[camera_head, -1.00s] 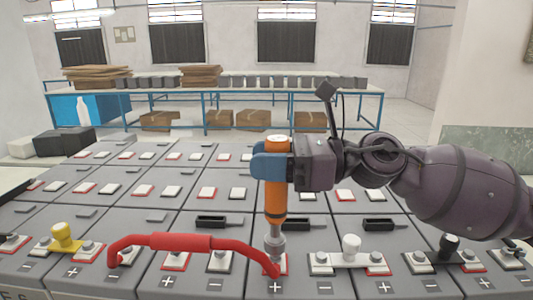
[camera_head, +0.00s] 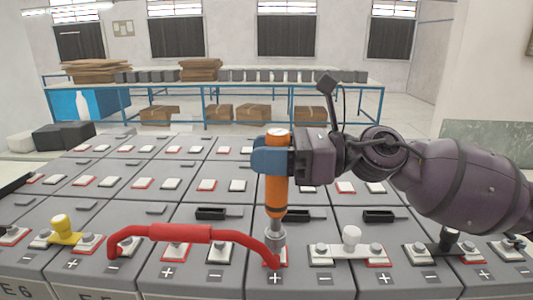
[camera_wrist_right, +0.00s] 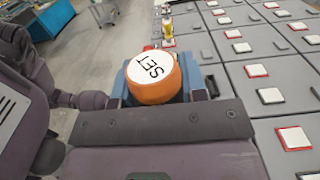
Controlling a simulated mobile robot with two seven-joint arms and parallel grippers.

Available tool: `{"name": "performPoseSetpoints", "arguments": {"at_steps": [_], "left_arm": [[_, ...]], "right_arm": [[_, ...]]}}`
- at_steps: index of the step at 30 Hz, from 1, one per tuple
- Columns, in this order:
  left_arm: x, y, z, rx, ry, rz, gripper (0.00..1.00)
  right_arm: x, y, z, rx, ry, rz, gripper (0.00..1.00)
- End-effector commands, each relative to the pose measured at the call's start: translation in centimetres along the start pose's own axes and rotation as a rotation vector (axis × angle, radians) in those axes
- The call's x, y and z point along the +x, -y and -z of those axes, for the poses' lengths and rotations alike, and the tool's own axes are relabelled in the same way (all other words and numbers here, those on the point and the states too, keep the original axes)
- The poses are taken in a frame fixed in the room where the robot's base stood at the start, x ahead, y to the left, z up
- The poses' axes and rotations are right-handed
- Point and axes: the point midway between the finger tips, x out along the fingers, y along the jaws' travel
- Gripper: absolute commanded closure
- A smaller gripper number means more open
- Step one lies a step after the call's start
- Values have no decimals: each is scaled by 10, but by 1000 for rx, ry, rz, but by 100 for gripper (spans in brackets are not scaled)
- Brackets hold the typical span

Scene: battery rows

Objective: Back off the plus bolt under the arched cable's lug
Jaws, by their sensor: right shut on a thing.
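The arched cable (camera_head: 180,233) is red with a thick sleeve and spans between terminals on the front battery row. Its right lug end (camera_head: 273,261) lies at a red-edged plus terminal (camera_head: 286,256). My left gripper is not in view.
A white-capped link (camera_head: 351,240) stands just right of the driver, with a black-capped one (camera_head: 447,240) beyond. A yellow-capped link (camera_head: 62,229) is at the left. Black handles (camera_head: 212,213) lie behind. A blue-framed table (camera_head: 240,87) stands at the back.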

Motion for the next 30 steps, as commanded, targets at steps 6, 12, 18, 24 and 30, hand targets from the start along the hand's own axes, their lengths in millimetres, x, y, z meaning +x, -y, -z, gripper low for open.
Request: {"name": "performPoseSetpoints", "arguments": {"at_steps": [6, 12, 18, 24, 30], "left_arm": [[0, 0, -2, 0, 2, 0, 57], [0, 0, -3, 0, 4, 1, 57], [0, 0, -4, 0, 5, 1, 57], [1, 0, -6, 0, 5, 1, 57], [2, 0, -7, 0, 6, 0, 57]], "right_arm": [[-1, 0, -1, -2, 1, 0, 100], [-1, 0, -1, -2, 1, 0, 100], [-1, 0, 0, -2, 1, 0, 100], [-1, 0, 2, -2, 1, 0, 100], [-1, 0, 4, -2, 2, 0, 100]]}}
